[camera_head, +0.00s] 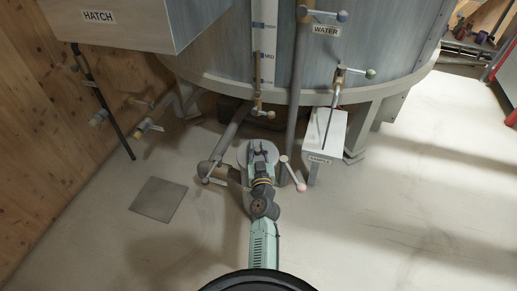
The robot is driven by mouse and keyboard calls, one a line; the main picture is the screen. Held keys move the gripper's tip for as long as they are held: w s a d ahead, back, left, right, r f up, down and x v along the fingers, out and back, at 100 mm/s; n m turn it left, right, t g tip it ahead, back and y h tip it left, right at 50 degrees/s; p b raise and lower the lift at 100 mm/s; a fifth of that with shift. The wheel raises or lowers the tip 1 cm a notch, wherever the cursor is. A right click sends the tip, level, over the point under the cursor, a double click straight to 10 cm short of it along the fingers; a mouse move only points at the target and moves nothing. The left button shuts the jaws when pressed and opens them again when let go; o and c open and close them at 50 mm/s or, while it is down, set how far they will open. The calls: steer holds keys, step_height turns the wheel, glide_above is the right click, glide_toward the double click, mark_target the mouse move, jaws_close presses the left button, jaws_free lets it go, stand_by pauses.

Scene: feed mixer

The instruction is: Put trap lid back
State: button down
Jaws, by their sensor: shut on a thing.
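My gripper (259,153) is in the middle of the view, low in front of the tank. A round light-grey disc, which looks like the trap lid (243,153), shows around and under its fingers. The gripper is shut on this lid. The fingers and wrist cover much of the disc. A brown pipe fitting, perhaps the trap (222,172), is just to the left of and below the gripper. I cannot tell whether the lid touches it.
The large tank (215,45) fills the back. A white stand marked SAMPLE (325,135) is at the right. A grey square plate (158,199) lies on the floor at the left. A HATCH box (115,22) overhangs the upper left. Floor at right is clear.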

steer(key=shift+w+f, duration=0.1)
steer(key=shift+f, duration=0.1)
steer(key=shift+r, duration=0.2)
steer(key=shift+f+b, duration=0.4)
steer(key=shift+f, duration=0.1)
steer(key=c, duration=1.4)
jaws_free()
